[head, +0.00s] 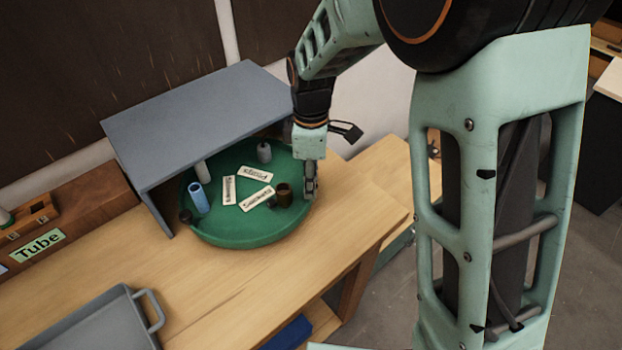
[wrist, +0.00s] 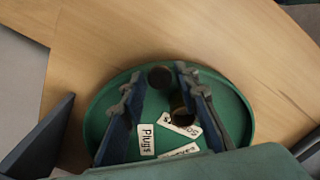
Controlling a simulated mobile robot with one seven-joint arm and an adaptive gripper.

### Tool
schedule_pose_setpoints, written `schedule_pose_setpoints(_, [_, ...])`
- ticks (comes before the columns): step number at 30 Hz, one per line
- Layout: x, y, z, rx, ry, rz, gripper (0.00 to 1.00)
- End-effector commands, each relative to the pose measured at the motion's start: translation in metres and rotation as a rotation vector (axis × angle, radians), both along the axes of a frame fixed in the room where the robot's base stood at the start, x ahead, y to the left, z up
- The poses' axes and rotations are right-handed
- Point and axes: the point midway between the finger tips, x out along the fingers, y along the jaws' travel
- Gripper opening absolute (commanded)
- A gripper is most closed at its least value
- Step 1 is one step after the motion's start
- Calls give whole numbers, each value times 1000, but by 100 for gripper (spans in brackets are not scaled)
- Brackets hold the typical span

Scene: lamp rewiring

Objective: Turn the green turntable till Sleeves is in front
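The round green turntable (head: 235,236) stands on the wooden bench, partly under a grey shelf. Three white labels lie on it. In the wrist view one reads Plugs (wrist: 147,140), one starts with Soc (wrist: 182,123), and the third (wrist: 180,151) is partly hidden. In the head view the labels are too small to read surely; none can be confirmed as Sleeves. My gripper (head: 310,188) points down at the turntable's right edge. In the wrist view its fingers (wrist: 160,80) are apart, with brown cylinders showing between them. I cannot tell whether it touches the rim.
A blue tube (head: 199,198), a brown cup (head: 284,193) and a grey piece (head: 264,152) stand on the turntable. The grey shelf (head: 205,115) overhangs its back. A grey tray (head: 95,325) and a wooden box labelled Tube (head: 40,246) are at left. The bench front is clear.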

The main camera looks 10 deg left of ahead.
Motion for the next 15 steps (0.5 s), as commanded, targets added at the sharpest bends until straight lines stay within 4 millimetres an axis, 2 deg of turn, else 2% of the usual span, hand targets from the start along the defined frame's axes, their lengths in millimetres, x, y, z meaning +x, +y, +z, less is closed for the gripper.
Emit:
schedule_pose_setpoints(1, [0,0,0,0,0,0,21])
schedule_pose_setpoints(7, [0,0,0,0,-1,0,0])
schedule_pose_setpoints(15, [0,0,1,0,-1,0,0])
